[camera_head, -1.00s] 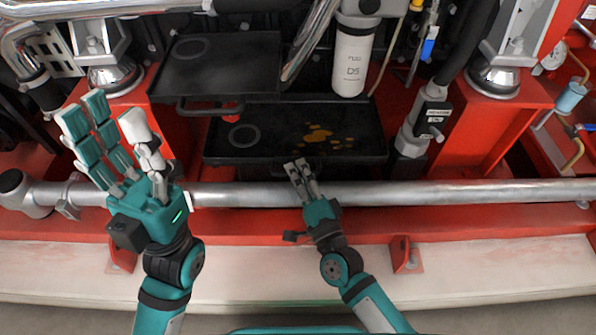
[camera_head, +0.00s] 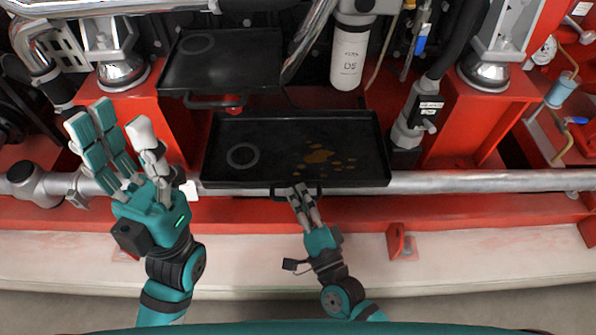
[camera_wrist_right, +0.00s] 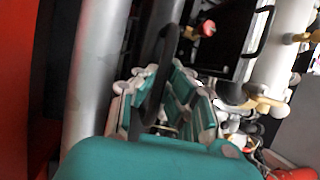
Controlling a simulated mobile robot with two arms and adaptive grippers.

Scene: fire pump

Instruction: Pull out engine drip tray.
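The lower black drip tray (camera_head: 280,135) lies flat in the middle of the head view, with yellow-brown stains on its right half. Its front edge is over the silver pipe (camera_head: 450,182). My right gripper (camera_head: 299,193) is at the tray's dark front handle (camera_head: 282,192). In the right wrist view its teal fingers (camera_wrist_right: 180,95) are curled around the dark handle bar (camera_wrist_right: 167,70); the fingertips are partly hidden. My left gripper (camera_head: 112,132) is open and empty, left of the tray, with its fingers spread upward.
A second black tray (camera_head: 225,65) sits above and behind, its handle close over the lower tray's back edge. A white filter canister (camera_head: 350,55) hangs behind. A black valve (camera_head: 425,112) stands just right of the tray.

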